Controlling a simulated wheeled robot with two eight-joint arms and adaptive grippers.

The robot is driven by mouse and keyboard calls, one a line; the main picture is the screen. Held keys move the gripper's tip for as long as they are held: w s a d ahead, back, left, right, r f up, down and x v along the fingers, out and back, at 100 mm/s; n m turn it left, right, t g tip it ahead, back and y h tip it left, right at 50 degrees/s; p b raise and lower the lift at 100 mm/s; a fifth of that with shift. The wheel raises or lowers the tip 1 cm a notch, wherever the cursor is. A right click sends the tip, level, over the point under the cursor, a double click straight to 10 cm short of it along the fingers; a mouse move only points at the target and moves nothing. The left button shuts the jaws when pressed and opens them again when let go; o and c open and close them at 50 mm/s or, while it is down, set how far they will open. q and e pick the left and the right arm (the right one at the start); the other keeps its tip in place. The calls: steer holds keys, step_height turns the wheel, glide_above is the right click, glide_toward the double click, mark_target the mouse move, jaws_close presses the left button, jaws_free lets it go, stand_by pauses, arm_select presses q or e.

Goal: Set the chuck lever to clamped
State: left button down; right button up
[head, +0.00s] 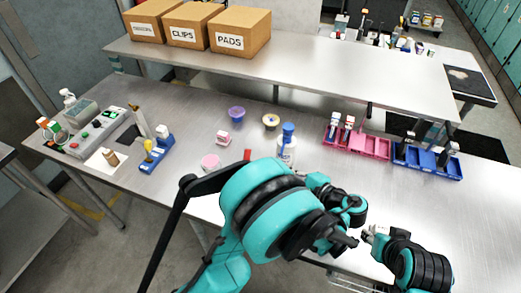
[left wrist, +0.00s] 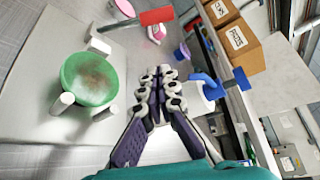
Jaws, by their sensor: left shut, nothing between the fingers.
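In the left wrist view, a round green-faced chuck (left wrist: 88,78) with white posts at its rim sits on a grey plate (left wrist: 35,75). A lever with a red grip (left wrist: 157,15) stands out beside it, pointing away from the chuck. My left gripper (left wrist: 158,75) is shut and empty, to the right of the chuck and apart from the lever grip. In the head view, the red grip (head: 247,155) shows just above my left arm, which hides the chuck and my left gripper. My right gripper (head: 370,233) is at the lower right; its fingers are too small to judge.
A white bottle with a blue top (head: 287,142) stands close behind my left arm. Pink cups and a purple bowl (head: 236,113) are nearby. A pink rack (head: 360,141) and a blue rack (head: 428,160) stand right. A control box (head: 95,130) is left. Cartons (head: 240,30) sit behind.

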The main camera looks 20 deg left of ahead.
arm_select(q)
steer(key=shift+w, duration=0.35)
arm_select(e)
steer(key=shift+w, duration=0.4)
arm_select(q)
steer(key=b+x, duration=0.2)
steer(key=x, duration=0.7)
steer(key=shift+w+a+f, duration=0.1)
steer(key=shift+a+f, duration=0.05)
steer(key=shift+a, duration=0.45)
steer(key=s+r, duration=0.2)
steer(key=s, duration=0.1)
steer(key=shift+a+b, duration=0.25)
steer(key=shift+b, duration=0.05)
arm_select(e)
step_height(320, 180, down, 2)
steer(key=shift+f, duration=0.25)
arm_select(q)
steer(key=shift+s, duration=0.1)
arm_select(e)
steer(key=shift+s+f, duration=0.1)
